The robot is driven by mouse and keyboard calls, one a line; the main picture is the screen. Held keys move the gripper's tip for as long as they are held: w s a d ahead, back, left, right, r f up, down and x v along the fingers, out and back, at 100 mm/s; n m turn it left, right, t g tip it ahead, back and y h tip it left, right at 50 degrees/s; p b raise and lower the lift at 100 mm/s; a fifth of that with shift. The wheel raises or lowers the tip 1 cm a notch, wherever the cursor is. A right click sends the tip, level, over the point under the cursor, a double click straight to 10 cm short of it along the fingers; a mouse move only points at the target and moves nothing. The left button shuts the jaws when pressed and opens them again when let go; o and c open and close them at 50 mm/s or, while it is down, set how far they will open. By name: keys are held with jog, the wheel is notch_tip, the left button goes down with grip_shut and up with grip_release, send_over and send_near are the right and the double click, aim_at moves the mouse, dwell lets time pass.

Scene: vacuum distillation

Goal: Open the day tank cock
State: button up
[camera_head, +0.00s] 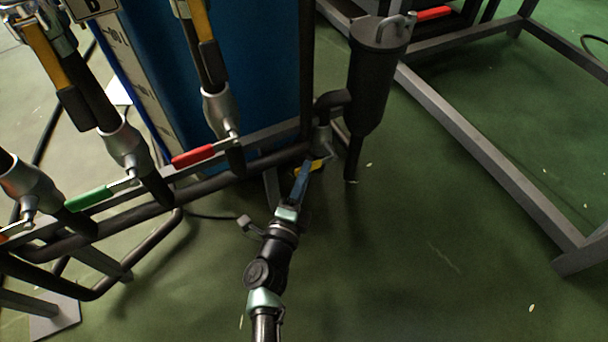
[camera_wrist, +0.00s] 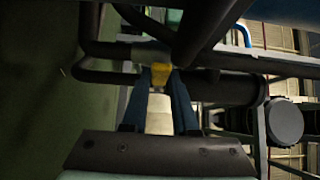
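A yellow lever handle (camera_head: 317,165) sits on the dark pipework by the foot of the black cylindrical vessel (camera_head: 371,85). My gripper (camera_head: 304,172) reaches up to it from below in the head view, its blue fingers partly covering it. In the wrist view the yellow handle (camera_wrist: 160,72) lies between the two blue fingertips (camera_wrist: 161,80), which appear to touch it on both sides. The cock body behind the handle is mostly hidden. No label shows which cock belongs to the day tank.
A red lever (camera_head: 194,156) and a green lever (camera_head: 88,198) sit on the pipe row to the left. A blue tank (camera_head: 230,70) stands behind them. A grey frame (camera_head: 490,165) crosses the floor at right. Green floor is clear at lower right.

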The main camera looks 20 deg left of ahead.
grip_shut()
dwell(1.0)
